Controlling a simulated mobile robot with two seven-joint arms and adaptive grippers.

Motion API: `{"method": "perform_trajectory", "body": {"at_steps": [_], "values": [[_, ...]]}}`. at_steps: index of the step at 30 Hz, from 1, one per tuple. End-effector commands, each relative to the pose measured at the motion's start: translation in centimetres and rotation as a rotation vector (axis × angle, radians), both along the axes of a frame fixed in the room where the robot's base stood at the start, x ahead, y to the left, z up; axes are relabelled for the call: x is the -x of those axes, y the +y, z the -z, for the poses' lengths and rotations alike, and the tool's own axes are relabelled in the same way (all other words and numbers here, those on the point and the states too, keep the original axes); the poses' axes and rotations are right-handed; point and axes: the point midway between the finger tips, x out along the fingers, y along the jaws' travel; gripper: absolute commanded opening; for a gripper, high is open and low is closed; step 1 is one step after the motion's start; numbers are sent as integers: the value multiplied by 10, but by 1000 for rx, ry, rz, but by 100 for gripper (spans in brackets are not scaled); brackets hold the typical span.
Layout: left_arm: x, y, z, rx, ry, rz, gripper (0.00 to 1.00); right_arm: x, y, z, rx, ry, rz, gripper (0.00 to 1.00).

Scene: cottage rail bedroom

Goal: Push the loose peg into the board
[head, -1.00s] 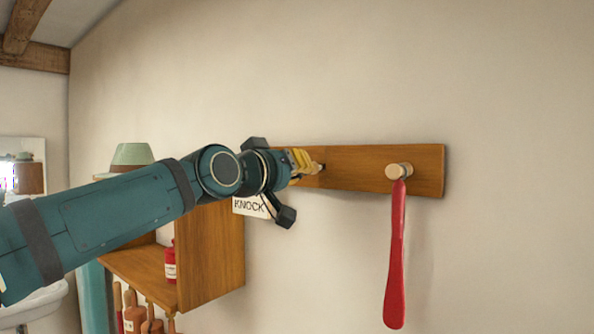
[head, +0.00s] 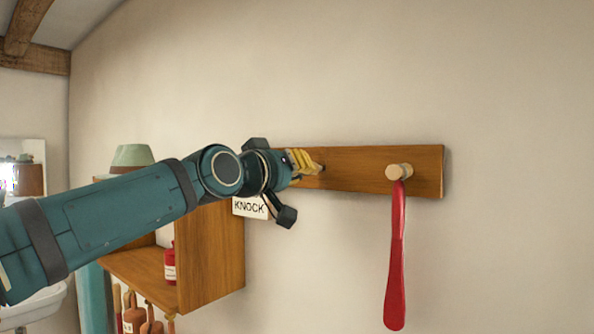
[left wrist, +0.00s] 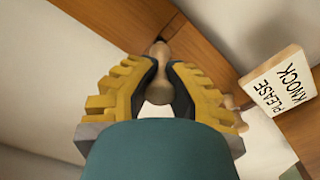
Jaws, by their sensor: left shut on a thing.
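The board (head: 365,169) is a long wooden rail fixed along the wall; it also runs diagonally across the left wrist view (left wrist: 110,14). My left gripper (head: 318,166) has yellow fingers and is at the left part of the board. In the left wrist view its fingers (left wrist: 164,76) are closed around the loose peg (left wrist: 160,88), a pale wooden peg with a rounded end towards the camera. The peg's far end points at a dark hole (left wrist: 159,40) in the board and meets its edge; how deep it sits I cannot tell. My right gripper is not in view.
A red shoehorn (head: 396,255) hangs from a peg (head: 399,171) at the board's right. A KNOCK sign (head: 250,207) hangs close below my gripper. A wooden wall shelf (head: 212,255) with a red bottle (head: 170,263) is lower left. The wall above is clear.

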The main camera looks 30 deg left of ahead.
Motion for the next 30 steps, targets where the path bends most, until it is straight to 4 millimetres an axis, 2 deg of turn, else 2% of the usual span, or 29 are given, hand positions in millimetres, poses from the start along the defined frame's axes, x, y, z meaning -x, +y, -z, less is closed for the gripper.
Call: {"method": "perform_trajectory", "body": {"at_steps": [30], "values": [[-23, -2, 0, 1, 0, 1, 0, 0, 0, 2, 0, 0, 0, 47]]}}
